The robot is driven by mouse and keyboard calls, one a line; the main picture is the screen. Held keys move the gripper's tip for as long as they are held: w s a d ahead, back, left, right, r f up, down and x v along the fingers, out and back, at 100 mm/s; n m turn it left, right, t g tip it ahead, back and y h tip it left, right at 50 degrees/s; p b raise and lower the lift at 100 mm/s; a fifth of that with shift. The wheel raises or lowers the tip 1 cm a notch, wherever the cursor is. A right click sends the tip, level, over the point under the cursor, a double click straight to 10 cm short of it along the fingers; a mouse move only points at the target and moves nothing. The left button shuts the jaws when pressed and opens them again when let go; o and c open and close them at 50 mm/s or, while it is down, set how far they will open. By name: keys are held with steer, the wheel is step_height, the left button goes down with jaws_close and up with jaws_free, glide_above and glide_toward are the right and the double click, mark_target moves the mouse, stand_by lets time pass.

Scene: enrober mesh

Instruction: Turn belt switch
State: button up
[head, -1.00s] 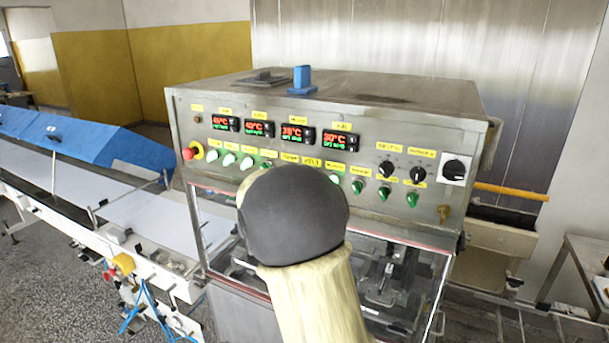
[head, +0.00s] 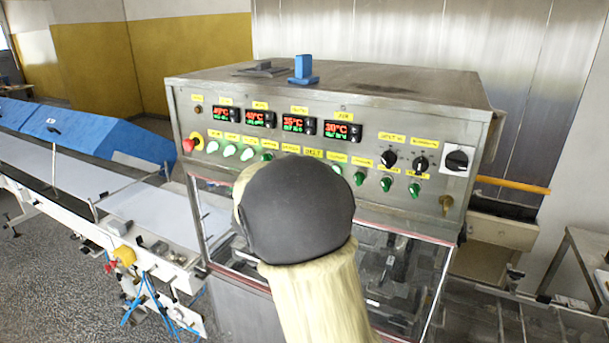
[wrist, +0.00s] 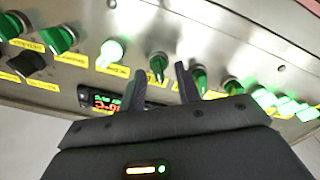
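The control panel (head: 375,168) has a row of green switches under yellow labels. One large label seems to read BELT (head: 313,153); the switches just below it are hidden behind my arm in the head view. In the wrist view, seen upside down, my gripper (wrist: 160,78) is open and empty, its two dark fingers pointing at the panel. An unlit green switch (wrist: 157,65) shows between the fingertips, just beyond them. I cannot tell if they touch it. A lit green switch (wrist: 112,52) is to its left and another unlit green switch (wrist: 200,80) to its right.
Above the row are red-and-green temperature displays (head: 260,119). Black knobs (head: 389,159) and a black rotary switch (head: 457,160) are at the right. A red stop button (head: 188,145) is at the left. A conveyor (head: 140,208) runs off left. A clear guard is below the panel.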

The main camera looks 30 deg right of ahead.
steer(key=b+v, duration=0.5)
steer(key=v, duration=1)
steer(key=shift+s+a, duration=0.2)
steer(key=shift+a, duration=0.05)
steer(key=shift+s+d, duration=0.1)
steer(key=shift+s, duration=0.05)
